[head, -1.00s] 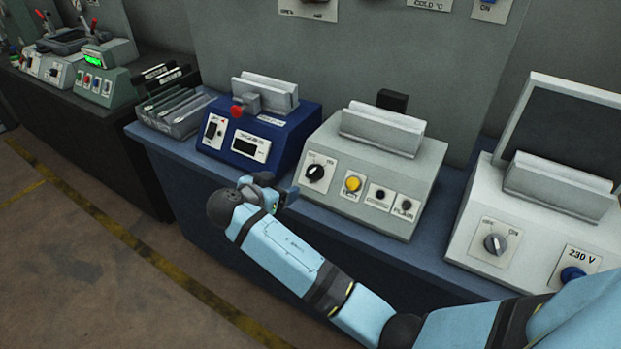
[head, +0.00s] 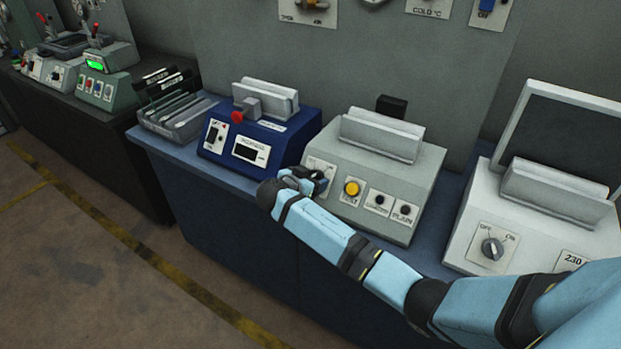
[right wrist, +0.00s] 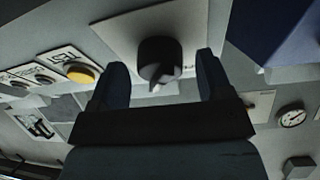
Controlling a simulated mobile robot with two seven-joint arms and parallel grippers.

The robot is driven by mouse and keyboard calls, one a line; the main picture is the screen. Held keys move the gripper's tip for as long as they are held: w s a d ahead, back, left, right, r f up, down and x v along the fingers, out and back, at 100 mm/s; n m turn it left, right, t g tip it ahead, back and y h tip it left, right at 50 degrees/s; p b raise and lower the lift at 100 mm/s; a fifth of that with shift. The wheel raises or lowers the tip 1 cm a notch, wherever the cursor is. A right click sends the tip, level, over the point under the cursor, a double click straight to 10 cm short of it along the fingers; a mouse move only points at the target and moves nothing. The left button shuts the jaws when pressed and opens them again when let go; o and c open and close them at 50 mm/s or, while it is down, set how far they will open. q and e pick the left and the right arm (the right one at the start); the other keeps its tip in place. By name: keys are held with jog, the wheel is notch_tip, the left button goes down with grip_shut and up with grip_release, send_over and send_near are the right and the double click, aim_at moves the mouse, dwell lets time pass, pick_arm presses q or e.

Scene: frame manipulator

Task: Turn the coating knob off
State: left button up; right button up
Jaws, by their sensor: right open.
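The black knob (right wrist: 158,58) with a pale pointer sits on a white plate in the right wrist view, between my right gripper's two spread fingers, with gaps on both sides. It belongs to the grey sloped box (head: 388,190) in the middle of the bench. In the head view my right gripper (head: 318,178) covers this knob, and only part of its plate shows. The gripper is open and empty. I cannot tell for sure from the small lettering that this is the coating knob. My left gripper is not in view.
A yellow button (head: 351,188) and two black round fittings are right of the knob. A blue box (head: 258,140) stands close on the left. The floor in front is clear.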

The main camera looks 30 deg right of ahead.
jog(key=c, duration=0.9)
